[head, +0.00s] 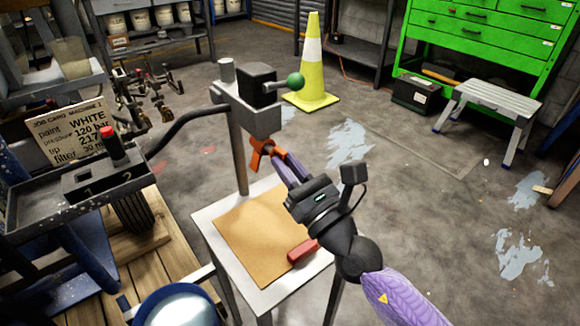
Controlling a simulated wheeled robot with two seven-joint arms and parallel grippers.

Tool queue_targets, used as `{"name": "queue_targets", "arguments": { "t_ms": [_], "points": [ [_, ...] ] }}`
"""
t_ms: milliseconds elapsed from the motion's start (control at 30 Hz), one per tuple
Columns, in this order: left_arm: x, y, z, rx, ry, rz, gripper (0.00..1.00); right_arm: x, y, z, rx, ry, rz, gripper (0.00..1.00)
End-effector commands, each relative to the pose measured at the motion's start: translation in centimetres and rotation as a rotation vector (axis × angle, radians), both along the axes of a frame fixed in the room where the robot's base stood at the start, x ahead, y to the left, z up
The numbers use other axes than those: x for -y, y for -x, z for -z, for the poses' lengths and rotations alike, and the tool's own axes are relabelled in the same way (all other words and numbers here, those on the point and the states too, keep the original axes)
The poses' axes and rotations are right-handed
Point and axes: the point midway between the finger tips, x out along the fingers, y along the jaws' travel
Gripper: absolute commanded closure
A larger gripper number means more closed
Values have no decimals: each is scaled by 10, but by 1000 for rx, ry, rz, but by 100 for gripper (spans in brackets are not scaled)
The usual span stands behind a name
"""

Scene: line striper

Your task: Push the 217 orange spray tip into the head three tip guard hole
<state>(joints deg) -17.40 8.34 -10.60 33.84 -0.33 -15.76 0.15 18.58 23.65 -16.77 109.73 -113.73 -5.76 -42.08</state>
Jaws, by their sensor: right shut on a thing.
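My right gripper (278,163) reaches in from the lower right. Its fingers are shut on an orange piece (258,153), which looks like the orange spray tip. The piece is beside a grey post (238,155), just below a grey block with a black box (257,85) and a green ball knob (295,81). I cannot tell whether the piece touches the post. I cannot make out a tip guard hole or a head number. A job card (75,128) at the left reads WHITE, 120 bar, tip 217. My left gripper is not in view.
Below the gripper, a small white table (212,240) bears a brown board (250,235) and a red block (302,250). A dark tray marked 1 and 2 (125,180) with a red knob is at left. A yellow cone (313,70) and step stool (490,100) stand behind.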

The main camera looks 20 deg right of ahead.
Motion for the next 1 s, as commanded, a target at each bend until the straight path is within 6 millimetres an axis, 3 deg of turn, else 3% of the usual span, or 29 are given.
{"name": "queue_targets", "arguments": {
  "t_ms": [600,633,800,1000],
  "points": [
    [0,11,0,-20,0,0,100,-6,-15,0,0,-1,-1,100],
    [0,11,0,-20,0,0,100,-6,-15,0,-1,0,-1,83],
    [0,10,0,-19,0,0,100,-6,-14,0,-1,0,-1,47],
    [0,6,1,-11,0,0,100,-6,-14,0,-1,0,-1,42]
  ]
}}
